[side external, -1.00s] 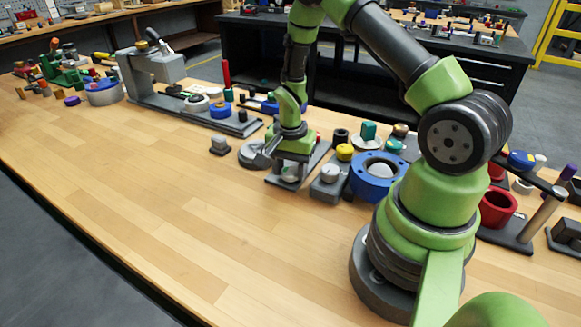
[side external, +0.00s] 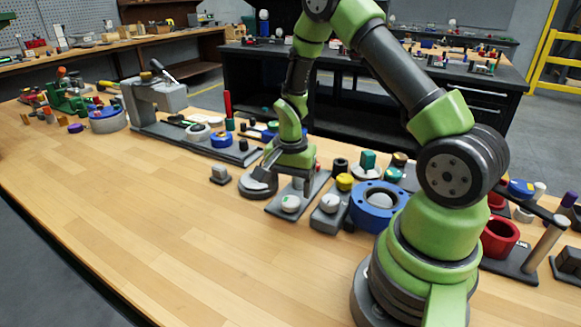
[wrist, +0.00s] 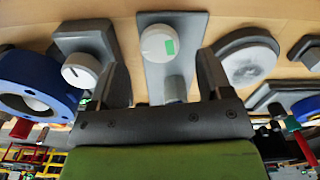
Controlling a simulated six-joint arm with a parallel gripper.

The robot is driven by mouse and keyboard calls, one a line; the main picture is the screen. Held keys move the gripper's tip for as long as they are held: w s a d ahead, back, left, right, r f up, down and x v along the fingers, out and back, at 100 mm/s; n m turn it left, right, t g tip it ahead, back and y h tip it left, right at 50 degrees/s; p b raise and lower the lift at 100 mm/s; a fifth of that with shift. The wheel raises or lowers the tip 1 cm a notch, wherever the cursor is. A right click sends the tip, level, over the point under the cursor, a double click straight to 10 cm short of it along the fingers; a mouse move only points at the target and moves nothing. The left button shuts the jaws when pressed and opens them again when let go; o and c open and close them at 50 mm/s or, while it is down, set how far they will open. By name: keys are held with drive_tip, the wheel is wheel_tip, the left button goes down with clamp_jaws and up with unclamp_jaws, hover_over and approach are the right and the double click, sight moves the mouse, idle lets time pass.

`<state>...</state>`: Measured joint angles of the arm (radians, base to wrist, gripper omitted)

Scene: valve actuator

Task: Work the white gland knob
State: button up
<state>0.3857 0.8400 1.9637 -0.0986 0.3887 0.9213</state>
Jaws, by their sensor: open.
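A round white knob (side external: 290,204) with a green patch on its top sits on a narrow dark grey plate (side external: 273,209). I take it as the gland knob. In the wrist view the same knob (wrist: 153,42) lies ahead between my fingers, with a grey post (wrist: 175,88) nearer me on the plate. My gripper (side external: 292,180) is open and empty, just behind and above the knob. Its two fingers spread to either side in the wrist view (wrist: 158,62). A second white knob (side external: 329,203), with a dark line, stands on a grey block to the right.
A blue flanged ring (side external: 364,219) stands close on the right. A grey round-ended part (side external: 258,186) lies close on the left, with a small grey block (side external: 219,176) beyond it. Small parts crowd behind. The wooden bench front (side external: 190,240) is clear.

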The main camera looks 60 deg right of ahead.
wheel_tip(320, 180, up, 6)
drive_tip(key=shift+r, duration=0.15)
idle(0.3)
wheel_tip(320, 180, up, 8)
drive_tip(key=n+t, duration=0.2)
drive_tip(key=n, duration=0.1)
hover_over(291, 200)
drive_tip(key=a, duration=0.4)
drive_tip(key=s+a+r+n+t+y, duration=0.2)
drive_tip(key=s+a+r+n+t, duration=0.3)
drive_tip(key=s+a+r+n, duration=0.4)
drive_tip(key=s+a+r, duration=0.1)
drive_tip(key=s+r, duration=0.1)
drive_tip(key=s, duration=0.2)
drive_tip(key=shift+s+r, duration=0.15)
